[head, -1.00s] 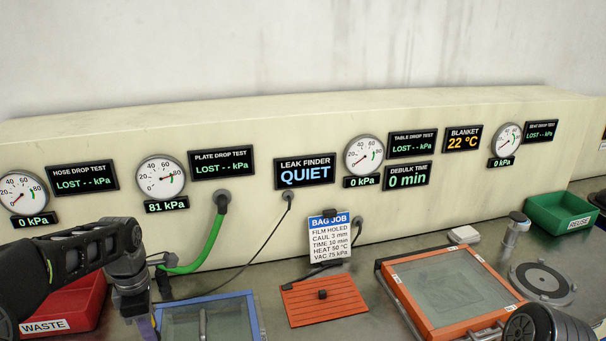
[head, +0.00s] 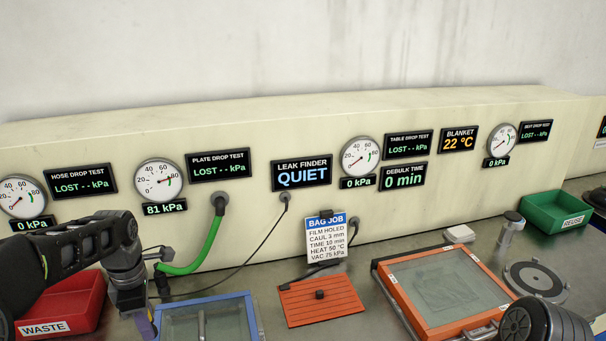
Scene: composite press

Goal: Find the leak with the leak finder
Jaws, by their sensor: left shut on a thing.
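The leak finder display (head: 302,173) on the panel reads QUIET. Its thin black cable (head: 243,262) runs from a socket down to my left gripper (head: 146,326). That gripper is at the left edge of the blue-framed plate (head: 256,318), shut on what appears to be the leak finder; the thing itself is mostly hidden by the gripper and the bottom edge. A green hose (head: 209,243) runs from the panel toward the same spot behind the gripper. The plate gauge (head: 159,180) reads 81 kPa. My right gripper is out of view; only part of my right arm shows at lower right.
A red WASTE bin (head: 80,305) stands left of my gripper. A green REUSE bin (head: 540,216) stands at back right.

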